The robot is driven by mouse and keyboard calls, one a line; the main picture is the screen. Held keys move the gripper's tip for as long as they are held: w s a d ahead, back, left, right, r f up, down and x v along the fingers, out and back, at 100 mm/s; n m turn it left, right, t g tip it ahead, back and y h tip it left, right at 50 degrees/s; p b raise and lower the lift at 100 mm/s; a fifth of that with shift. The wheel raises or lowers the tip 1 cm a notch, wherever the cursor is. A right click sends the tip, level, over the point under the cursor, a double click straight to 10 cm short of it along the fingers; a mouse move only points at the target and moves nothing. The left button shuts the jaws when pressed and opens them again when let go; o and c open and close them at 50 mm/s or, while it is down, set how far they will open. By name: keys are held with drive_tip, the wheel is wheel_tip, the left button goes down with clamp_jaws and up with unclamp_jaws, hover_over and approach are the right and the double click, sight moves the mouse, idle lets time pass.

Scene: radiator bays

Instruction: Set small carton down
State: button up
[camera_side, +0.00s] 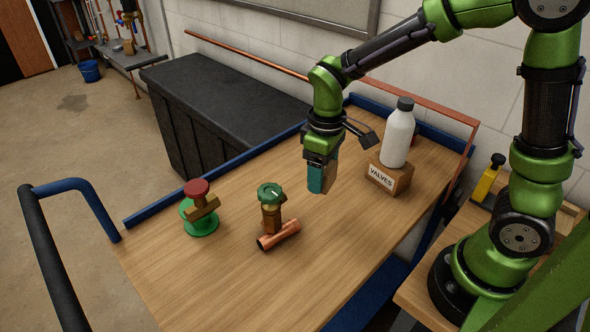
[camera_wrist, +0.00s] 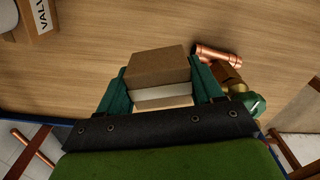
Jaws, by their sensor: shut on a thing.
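The small carton (camera_wrist: 156,62) is a brown box with a pale band on its side. It sits between the two teal fingers of my gripper (camera_wrist: 160,84), which is shut on it. In the side view, my gripper (camera_side: 322,180) points down over the wooden tabletop (camera_side: 300,285), and a brown edge of the carton (camera_side: 333,172) shows beside the teal finger. The carton appears to be above the tabletop; I cannot tell how large the gap is.
A brown box labelled VALVES (camera_side: 388,178) with a white bottle (camera_side: 398,137) on it stands to the right. A green-capped valve on a copper pipe (camera_side: 272,212) and a red-knobbed valve on a green base (camera_side: 200,210) stand to the left. The front middle is clear.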

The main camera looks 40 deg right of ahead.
drive_tip(key=s+a+f+m, duration=0.1)
drive_tip(key=s+a, duration=0.3)
drive_tip(key=s, duration=0.1)
drive_tip(key=s+a+f+m, duration=0.1)
drive_tip(key=s+a+f, duration=0.1)
drive_tip(key=s+a, duration=0.3)
drive_tip(key=s+a+f+m, duration=0.1)
drive_tip(key=s+a+f, duration=0.1)
drive_tip(key=s+a, duration=0.2)
drive_tip(key=shift+s+a+m, duration=0.15)
drive_tip(key=shift+s+m, duration=0.15)
drive_tip(key=shift+s, duration=1.25)
hover_over(255, 308)
drive_tip(key=shift+s+f, duration=0.1)
drive_tip(key=shift+f, duration=2.4)
